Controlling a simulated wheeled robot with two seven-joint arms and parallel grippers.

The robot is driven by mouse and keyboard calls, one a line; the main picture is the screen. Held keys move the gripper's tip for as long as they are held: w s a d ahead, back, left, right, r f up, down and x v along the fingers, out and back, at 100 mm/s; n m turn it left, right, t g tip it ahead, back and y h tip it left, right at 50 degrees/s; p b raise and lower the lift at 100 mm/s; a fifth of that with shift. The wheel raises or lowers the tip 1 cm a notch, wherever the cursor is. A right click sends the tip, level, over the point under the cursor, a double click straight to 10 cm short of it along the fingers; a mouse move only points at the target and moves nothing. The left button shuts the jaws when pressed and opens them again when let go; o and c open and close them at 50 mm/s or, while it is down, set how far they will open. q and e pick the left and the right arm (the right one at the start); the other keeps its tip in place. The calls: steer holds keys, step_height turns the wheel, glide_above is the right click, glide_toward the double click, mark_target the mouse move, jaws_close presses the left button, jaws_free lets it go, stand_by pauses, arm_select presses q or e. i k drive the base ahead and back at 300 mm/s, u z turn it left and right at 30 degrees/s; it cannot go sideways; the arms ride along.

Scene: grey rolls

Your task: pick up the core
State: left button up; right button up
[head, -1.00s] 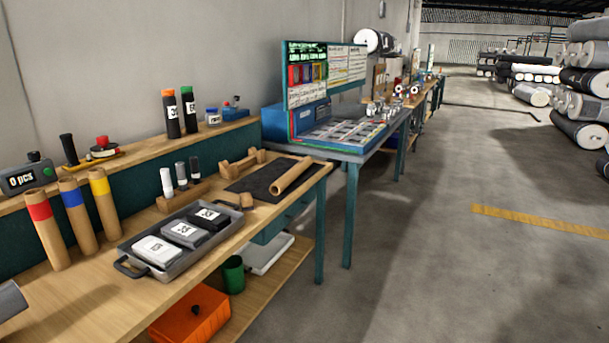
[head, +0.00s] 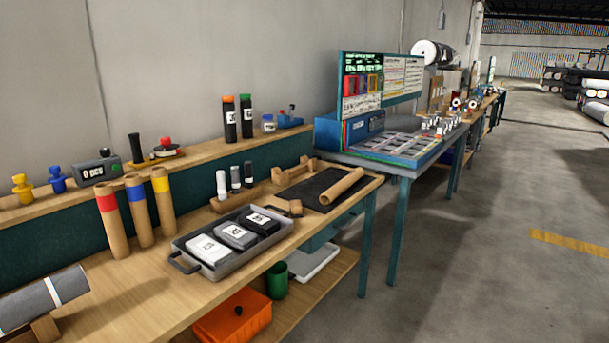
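A plain brown cardboard core (head: 342,186) lies on its side on a black mat (head: 304,187) at the right end of the wooden workbench (head: 150,297). Several other brown tubes are in view: three stand upright at the left, with a red band (head: 113,225), a blue band (head: 139,215) and a yellow band (head: 164,205). Neither of my grippers shows in the head view.
A grey tray (head: 215,272) with three labelled packs stands on the bench. A grey roll (head: 40,300) lies on a wooden cradle at the lower left. A blue table (head: 400,165) with a board stands beyond. Open floor (head: 450,290) lies at the right.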

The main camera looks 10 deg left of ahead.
mark_target(326, 197)
steer(key=z, duration=0.2)
steer(key=i, duration=1.9)
steer(key=u, duration=0.65)
